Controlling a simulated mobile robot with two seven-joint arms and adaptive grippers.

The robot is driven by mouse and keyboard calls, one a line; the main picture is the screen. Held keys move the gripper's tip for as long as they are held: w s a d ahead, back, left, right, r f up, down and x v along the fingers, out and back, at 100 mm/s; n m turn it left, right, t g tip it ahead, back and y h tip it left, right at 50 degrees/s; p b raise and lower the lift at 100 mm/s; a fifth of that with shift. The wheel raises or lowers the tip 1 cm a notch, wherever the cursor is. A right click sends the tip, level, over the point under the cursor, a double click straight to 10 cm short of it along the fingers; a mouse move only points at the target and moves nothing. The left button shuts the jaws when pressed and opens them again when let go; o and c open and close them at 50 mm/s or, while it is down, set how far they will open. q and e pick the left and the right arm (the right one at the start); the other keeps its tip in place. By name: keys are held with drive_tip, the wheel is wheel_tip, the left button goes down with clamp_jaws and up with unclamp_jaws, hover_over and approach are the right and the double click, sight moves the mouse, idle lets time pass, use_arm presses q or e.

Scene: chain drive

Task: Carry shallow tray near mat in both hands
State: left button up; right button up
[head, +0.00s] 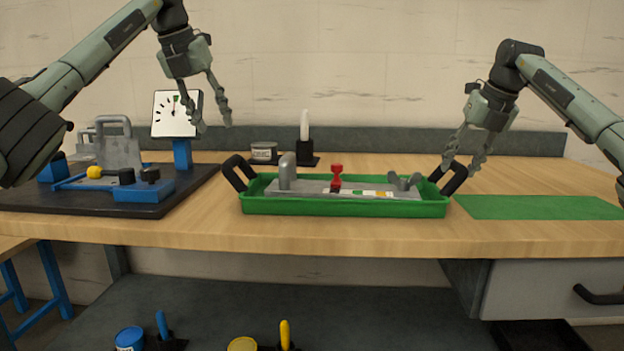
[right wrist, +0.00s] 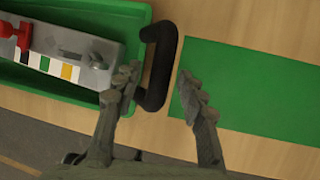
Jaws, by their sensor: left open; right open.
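A shallow green tray (head: 340,208) with black handles stands on the workbench, left of the green mat (head: 535,207). It holds a grey plate with a red knob and grey fittings. My right gripper (head: 464,165) is open at the tray's right handle (head: 455,178). In the right wrist view, that handle (right wrist: 168,66) lies between the open fingers (right wrist: 160,95), nearer the left one; I cannot tell if they touch. The mat (right wrist: 255,85) shows right of it. My left gripper (head: 214,124) is open and empty, above and left of the tray's left handle (head: 238,171).
A dark board (head: 95,203) with a blue fixture and a dial gauge (head: 177,115) stands at the left. A small tin (head: 264,152) and a white-tipped item in a black holder (head: 305,150) stand behind the tray. A lower shelf (head: 300,300) holds blue and yellow items.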

drive_tip(key=v, duration=1)
drive_tip(key=shift+r, duration=0.15)
drive_tip(key=shift+s, duration=0.15)
